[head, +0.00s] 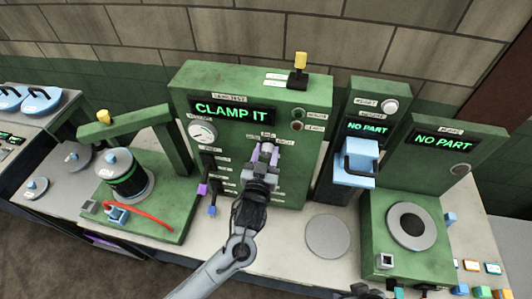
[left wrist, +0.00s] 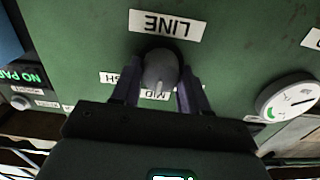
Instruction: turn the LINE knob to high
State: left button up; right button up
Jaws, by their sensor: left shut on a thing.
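The LINE knob (left wrist: 160,68) is a dark grey round knob on the upright green panel, under a white LINE label (left wrist: 168,25) that appears upside down in the left wrist view. A MID label and a partly covered label ending in H sit beside it. A small light mark shows on the knob's MID side, but its exact setting is hard to tell. My left gripper (left wrist: 158,88) is shut on the knob, one finger on each side. In the head view my left gripper (head: 264,152) covers the knob.
The green panel (head: 235,80) has a CLAMP IT display, a round gauge (head: 202,131) and purple and blue levers at the lower left. A green clamp frame (head: 180,140) with a canister (head: 125,175) stands left. A blue-handled press (head: 356,160) and another green station (head: 405,215) stand right.

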pick_arm(q)
jog(key=m+p, duration=0.2)
jog(key=m, duration=0.2)
jog(key=shift+r, duration=0.1)
jog(key=shift+d+m+p, duration=0.15)
jog(key=shift+m+p, duration=0.85)
jog(key=shift+m, duration=1.2)
jog(key=o, duration=1)
